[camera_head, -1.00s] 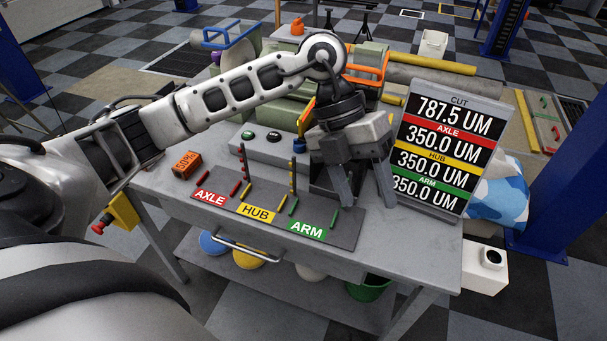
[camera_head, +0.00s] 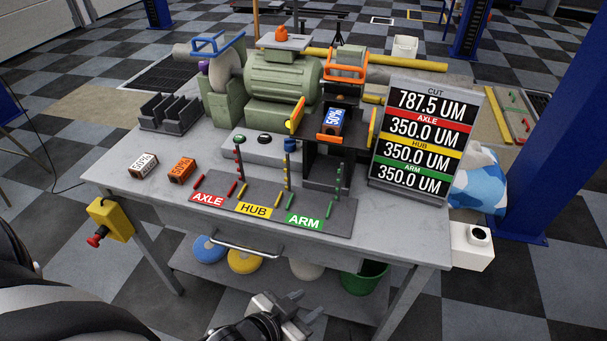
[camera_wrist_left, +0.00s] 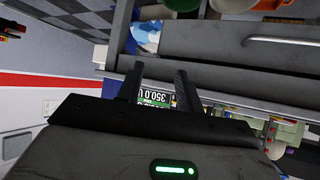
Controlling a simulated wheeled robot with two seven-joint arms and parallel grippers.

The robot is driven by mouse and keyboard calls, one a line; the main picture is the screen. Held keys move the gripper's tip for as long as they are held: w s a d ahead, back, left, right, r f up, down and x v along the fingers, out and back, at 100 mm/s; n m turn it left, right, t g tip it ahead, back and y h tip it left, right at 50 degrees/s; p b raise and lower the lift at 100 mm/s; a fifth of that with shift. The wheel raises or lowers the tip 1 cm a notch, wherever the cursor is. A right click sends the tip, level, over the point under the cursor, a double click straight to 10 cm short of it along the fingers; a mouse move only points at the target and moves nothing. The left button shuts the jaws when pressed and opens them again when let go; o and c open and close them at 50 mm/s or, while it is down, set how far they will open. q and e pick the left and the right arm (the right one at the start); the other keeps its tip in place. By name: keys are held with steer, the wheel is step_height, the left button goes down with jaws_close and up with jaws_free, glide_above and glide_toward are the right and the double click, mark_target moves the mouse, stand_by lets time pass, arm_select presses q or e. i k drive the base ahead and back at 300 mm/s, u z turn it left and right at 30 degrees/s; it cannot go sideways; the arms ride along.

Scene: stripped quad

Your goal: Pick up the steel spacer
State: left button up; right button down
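Three small labelled blocks are in the head view. A white block (camera_head: 143,165) and an orange block (camera_head: 181,170) lie on the left of the grey workbench (camera_head: 410,225). A blue-faced block (camera_head: 333,121) sits up in the dark fixture in front of the green motor. The lettering is too small to tell surely which one is the steel spacer. My left gripper (camera_head: 303,306) is low in front of the bench, apart from all the blocks. In the left wrist view its two fingers (camera_wrist_left: 160,75) are spread with nothing between them. My right gripper is not in view.
A peg board (camera_head: 265,212) marked AXLE, HUB and ARM lies along the bench's front. The readout sign (camera_head: 420,140) stands at the right, the green motor (camera_head: 282,82) at the back, a dark slotted rack (camera_head: 170,113) at back left. The bench's front-left corner is clear.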

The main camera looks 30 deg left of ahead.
mark_target(332, 125)
steer(key=z, duration=0.05)
steer(key=k, duration=0.85)
steer(key=u, duration=0.85)
steer(key=i, duration=1.35)
steer(key=z, duration=0.35)
